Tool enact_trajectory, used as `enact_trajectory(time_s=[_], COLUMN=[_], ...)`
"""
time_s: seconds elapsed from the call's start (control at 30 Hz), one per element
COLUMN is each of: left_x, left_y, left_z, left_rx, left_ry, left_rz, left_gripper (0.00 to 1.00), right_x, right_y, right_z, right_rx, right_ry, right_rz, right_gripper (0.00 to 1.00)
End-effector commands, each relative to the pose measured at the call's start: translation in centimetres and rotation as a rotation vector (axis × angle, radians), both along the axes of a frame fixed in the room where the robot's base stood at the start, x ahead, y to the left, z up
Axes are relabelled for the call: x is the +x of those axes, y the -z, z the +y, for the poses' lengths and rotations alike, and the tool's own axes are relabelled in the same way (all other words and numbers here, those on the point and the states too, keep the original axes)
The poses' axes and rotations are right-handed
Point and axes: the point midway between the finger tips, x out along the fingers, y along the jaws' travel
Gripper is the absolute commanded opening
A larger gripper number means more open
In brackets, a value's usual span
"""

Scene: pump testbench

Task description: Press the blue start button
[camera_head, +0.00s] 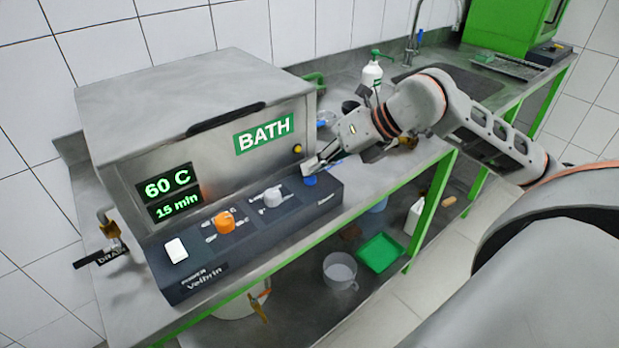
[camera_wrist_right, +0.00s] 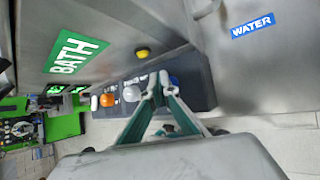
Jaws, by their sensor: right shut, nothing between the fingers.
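The blue start button (camera_head: 310,181) sits at the right end of the dark control panel (camera_head: 250,220) on the front of the bath. My right gripper (camera_head: 312,168) is shut and empty, its fingertips close above the button in the head view. I cannot tell whether they touch it. In the right wrist view the shut fingertips (camera_wrist_right: 158,82) are over the panel, and a bit of the blue button (camera_wrist_right: 174,81) shows just right of them. My left gripper is not in view.
The panel also carries a white switch (camera_head: 176,250), an orange knob (camera_head: 225,222) and a white-grey knob (camera_head: 273,196). A yellow button (camera_head: 297,149) is on the bath wall above. A white bottle (camera_head: 371,75) stands behind my right gripper.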

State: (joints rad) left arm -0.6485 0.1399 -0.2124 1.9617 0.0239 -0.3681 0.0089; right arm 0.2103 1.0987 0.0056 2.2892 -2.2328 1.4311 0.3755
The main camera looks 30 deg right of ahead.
Motion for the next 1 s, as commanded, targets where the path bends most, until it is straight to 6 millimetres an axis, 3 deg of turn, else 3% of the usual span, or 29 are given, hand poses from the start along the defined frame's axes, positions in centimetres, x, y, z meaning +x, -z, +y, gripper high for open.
enact_trajectory(time_s=[1.0], left_x=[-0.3], left_y=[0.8], left_z=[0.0], left_rx=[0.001], left_ry=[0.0], left_rz=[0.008], left_gripper=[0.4], right_x=[0.0], right_y=[0.6], right_z=[0.0], right_rx=[0.001], right_ry=[-0.001], right_rz=[0.0], right_gripper=[0.0])
